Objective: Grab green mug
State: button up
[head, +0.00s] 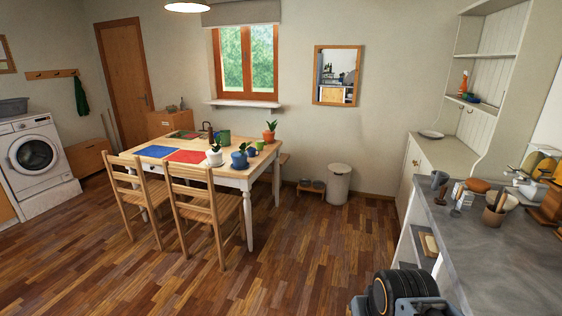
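My gripper is not in view. Only a dark rounded part of my own arm shows at the bottom right, far from the table.
Blue (156,151) and red (187,156) mats and several potted plants share the table. Two wooden chairs (193,197) block its near side. A cluttered grey counter (480,245) runs along the right. Open wooden floor (305,250) lies between.

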aim_at(261, 146)
jog(key=i, duration=3.85)
jog(key=z, duration=0.8)
jog(key=i, duration=1.9)
jog(key=u, duration=4.1)
jog(key=i, duration=0.5)
jog(key=z, duration=0.05)
